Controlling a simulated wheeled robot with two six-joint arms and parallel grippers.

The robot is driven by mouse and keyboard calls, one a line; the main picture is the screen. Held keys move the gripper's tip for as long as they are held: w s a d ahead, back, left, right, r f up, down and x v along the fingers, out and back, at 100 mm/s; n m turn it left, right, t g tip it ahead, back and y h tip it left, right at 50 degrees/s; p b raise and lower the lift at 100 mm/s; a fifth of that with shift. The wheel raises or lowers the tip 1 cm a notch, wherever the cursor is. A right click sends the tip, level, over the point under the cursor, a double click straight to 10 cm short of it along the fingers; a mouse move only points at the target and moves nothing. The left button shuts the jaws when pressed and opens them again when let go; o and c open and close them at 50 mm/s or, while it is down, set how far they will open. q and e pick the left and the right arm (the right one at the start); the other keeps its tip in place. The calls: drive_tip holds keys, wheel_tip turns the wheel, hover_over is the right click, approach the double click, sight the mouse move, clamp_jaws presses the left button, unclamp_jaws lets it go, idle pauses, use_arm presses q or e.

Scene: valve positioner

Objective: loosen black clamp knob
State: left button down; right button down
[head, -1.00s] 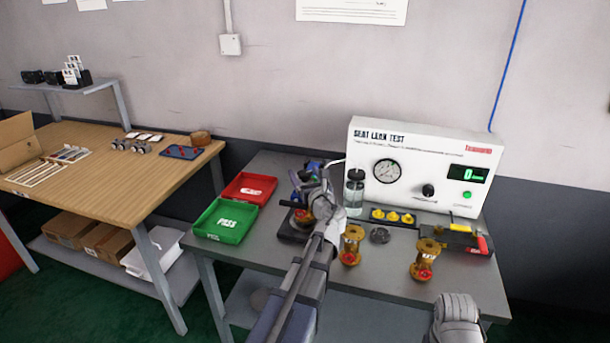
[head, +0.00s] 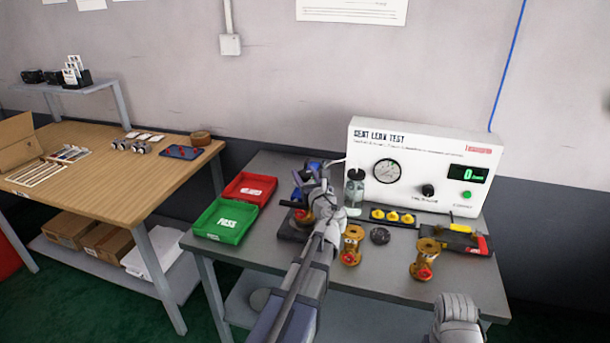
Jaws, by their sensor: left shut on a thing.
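My left gripper (head: 318,190) is at the clamp fixture (head: 290,230) on the grey bench, just left of the clear bottle. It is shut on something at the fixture. The black clamp knob cannot be made out; my gripper and forearm cover that area. Blue parts (head: 314,166) of the fixture show behind the gripper, and a brass and red valve part shows beside it. My right gripper is not clearly seen; only a grey part of my right arm shows at the bottom right.
Red tray (head: 249,188) and green tray (head: 223,221) lie left of the fixture. Two brass valves (head: 352,246) (head: 425,260) and a dark round disc (head: 380,236) stand to its right. The seat leak test box (head: 420,165) and clear bottle (head: 355,190) stand behind.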

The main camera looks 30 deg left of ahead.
use_arm(q)
drive_tip(key=shift+w, duration=0.1)
drive_tip(key=n+g+y, duration=0.2)
drive_tip(key=g, duration=0.1)
drive_tip(key=shift+w+n+g, duration=0.2)
drive_tip(key=shift+n+g, duration=0.1)
drive_tip(key=shift+n, duration=0.1)
drive_tip(key=n+g+y, duration=0.1)
drive_tip(key=n+g, duration=0.1)
drive_tip(key=g, duration=0.1)
drive_tip(key=n+g+y, duration=0.1)
drive_tip(key=n+g, duration=0.1)
drive_tip(key=g, duration=0.1)
drive_tip(key=shift+g, duration=0.3)
drive_tip(key=n+g, duration=0.4)
drive_tip(key=g, duration=0.1)
drive_tip(key=shift+g, duration=0.3)
drive_tip(key=shift+s+n+g+h, duration=0.2)
drive_tip(key=shift+n+g+h, duration=0.7)
drive_tip(key=shift+n+g, duration=0.95)
drive_tip(key=shift+s+g, duration=0.1)
drive_tip(key=shift+g, duration=0.55)
drive_tip(key=shift+c, duration=1.4)
unclamp_jaws()
